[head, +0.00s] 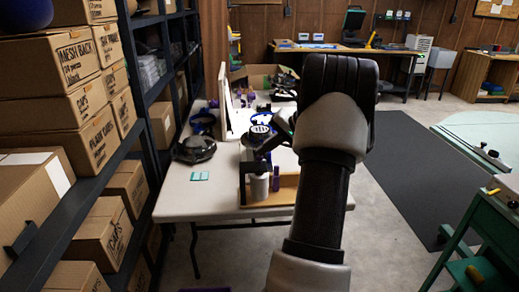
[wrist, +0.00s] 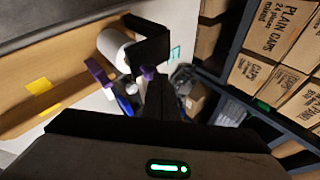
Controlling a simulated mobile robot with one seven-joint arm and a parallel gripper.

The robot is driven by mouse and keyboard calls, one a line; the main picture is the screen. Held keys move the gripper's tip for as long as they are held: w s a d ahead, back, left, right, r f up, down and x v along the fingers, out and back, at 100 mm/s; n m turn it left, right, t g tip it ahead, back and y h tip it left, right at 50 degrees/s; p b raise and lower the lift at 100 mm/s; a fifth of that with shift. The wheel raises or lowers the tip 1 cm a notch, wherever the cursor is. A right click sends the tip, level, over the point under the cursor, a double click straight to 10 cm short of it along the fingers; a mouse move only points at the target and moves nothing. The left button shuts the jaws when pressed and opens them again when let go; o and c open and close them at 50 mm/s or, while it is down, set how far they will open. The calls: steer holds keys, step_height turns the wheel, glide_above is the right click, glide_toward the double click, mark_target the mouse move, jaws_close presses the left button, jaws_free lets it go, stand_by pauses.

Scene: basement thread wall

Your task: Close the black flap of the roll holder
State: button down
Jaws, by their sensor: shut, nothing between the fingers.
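In the wrist view a black flap (wrist: 151,43) stands out beside the end of a white roll (wrist: 114,46). The roll lies at the end of a long wooden holder (wrist: 60,66). My gripper (wrist: 154,80) is shut and empty. Its dark fingertips are close to the flap's lower edge; I cannot tell whether they touch.
Dark caps (head: 194,148), teal pieces (head: 199,176) and purple spools lie on the white table (head: 215,205). A shelf with cardboard boxes (head: 72,65) stands close on the left.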

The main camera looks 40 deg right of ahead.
steer(key=shift+s+d+f, duration=0.15)
steer(key=shift+f, duration=0.2)
steer(key=shift+s+d+f, duration=0.1)
steer(key=shift+s+f, duration=0.05)
steer(key=shift+f, duration=0.05)
